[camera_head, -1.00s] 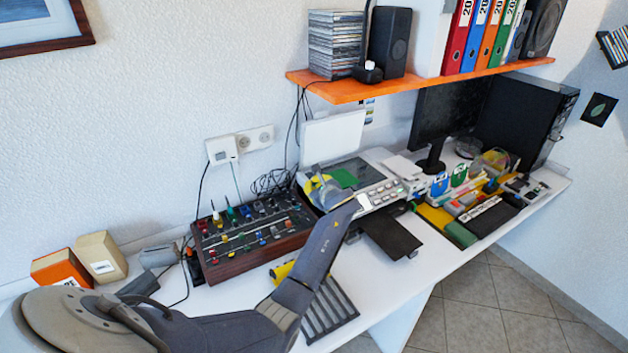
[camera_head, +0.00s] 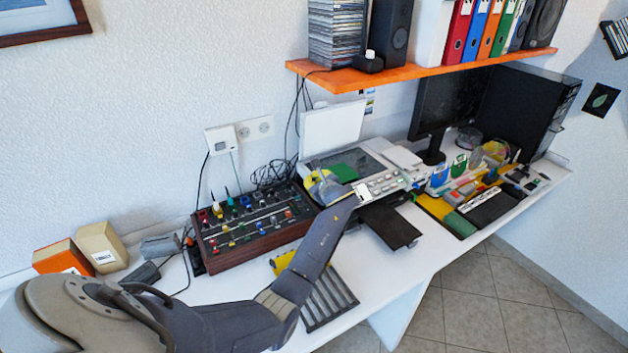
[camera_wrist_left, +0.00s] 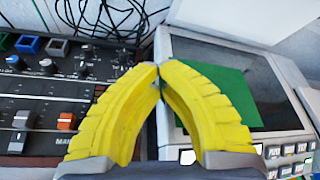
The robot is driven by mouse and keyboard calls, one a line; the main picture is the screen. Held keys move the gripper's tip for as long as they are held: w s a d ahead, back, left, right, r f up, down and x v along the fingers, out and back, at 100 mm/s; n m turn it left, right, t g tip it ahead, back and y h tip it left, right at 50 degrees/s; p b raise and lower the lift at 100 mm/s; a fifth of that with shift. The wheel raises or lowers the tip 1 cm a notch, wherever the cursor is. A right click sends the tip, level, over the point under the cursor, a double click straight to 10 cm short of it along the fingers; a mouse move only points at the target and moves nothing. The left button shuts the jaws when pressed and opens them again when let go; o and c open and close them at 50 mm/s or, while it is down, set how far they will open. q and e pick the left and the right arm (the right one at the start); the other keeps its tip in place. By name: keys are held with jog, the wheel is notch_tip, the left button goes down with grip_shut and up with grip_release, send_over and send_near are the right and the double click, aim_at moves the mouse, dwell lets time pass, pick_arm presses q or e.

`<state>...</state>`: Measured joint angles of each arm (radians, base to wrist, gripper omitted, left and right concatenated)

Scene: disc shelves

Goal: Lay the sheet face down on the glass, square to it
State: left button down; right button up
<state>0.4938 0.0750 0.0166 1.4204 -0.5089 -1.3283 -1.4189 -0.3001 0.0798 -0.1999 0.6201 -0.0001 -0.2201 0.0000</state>
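The green sheet (camera_head: 345,171) lies on the dark glass (camera_head: 371,161) of the scanner, which has its white lid raised. In the left wrist view the sheet (camera_wrist_left: 225,95) covers part of the glass (camera_wrist_left: 205,50), and its left side is hidden behind a yellow finger. Its edges look roughly in line with the glass; I cannot tell which side faces down. My left gripper (camera_head: 317,181) is at the scanner's left edge. In the left wrist view its fingertips (camera_wrist_left: 158,68) meet, with nothing visible between them, left of the sheet. My right gripper is out of view.
The raised lid (camera_head: 332,130) stands behind the glass. A mixer (camera_head: 255,230) with knobs sits left of the scanner. Loose cables (camera_head: 275,173) lie behind it. The scanner's button panel (camera_head: 383,184) is at the front right. The orange shelf (camera_head: 420,70) hangs above.

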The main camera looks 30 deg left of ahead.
pick_arm(q)
jog(key=c, duration=2.1)
grip_release()
jog(key=shift+f, duration=0.45)
jog(key=shift+c, duration=0.2)
jog(key=o, duration=0.6)
